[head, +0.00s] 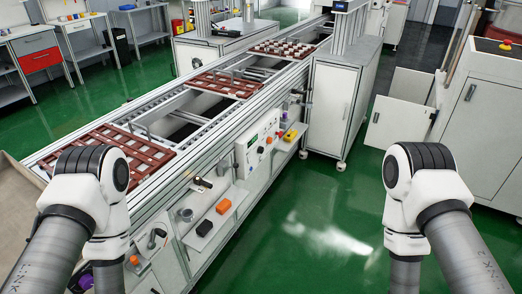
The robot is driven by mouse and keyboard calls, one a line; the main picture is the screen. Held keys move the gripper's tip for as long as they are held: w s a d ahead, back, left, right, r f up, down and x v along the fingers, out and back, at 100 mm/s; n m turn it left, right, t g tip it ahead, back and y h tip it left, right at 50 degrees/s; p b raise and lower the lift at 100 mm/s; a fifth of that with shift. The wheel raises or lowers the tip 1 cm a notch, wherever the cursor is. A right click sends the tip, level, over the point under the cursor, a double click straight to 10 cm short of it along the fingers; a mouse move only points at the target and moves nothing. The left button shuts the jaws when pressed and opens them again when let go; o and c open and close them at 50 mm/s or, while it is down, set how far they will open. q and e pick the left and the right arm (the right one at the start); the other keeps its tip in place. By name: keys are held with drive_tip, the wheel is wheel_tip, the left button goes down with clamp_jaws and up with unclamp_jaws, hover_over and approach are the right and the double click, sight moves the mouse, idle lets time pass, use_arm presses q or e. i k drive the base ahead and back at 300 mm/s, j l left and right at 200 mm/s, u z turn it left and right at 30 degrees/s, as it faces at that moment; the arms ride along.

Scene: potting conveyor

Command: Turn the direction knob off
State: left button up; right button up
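A white control box (257,146) is mounted on the near side of the conveyor, in the middle of the head view. Its face carries a small display and several small dark knobs or buttons. They are too small for me to tell which is the direction knob or how it is set. My two arms come in from the lower left and lower right, with their elbows raised. Both grippers are outside the picture. Neither arm is seen touching the control box.
The conveyor (201,108) carries red-brown trays (224,84). A yellow box (290,135) with a red top sits right of the control box. Orange (224,206) and black (204,228) blocks lie on a lower shelf. A white cabinet (331,109) stands beyond. Green floor (310,215) is clear in front.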

sight(260, 149)
drive_tip(key=i+l, duration=0.4)
drive_tip(key=i+l+z, duration=0.15)
drive_tip(key=i+l, duration=0.25)
drive_tip(key=i, duration=0.15)
drive_tip(key=i+l, duration=0.35)
drive_tip(key=i+l+z, duration=0.1)
drive_tip(key=i+l, duration=0.25)
drive_tip(key=i, duration=0.25)
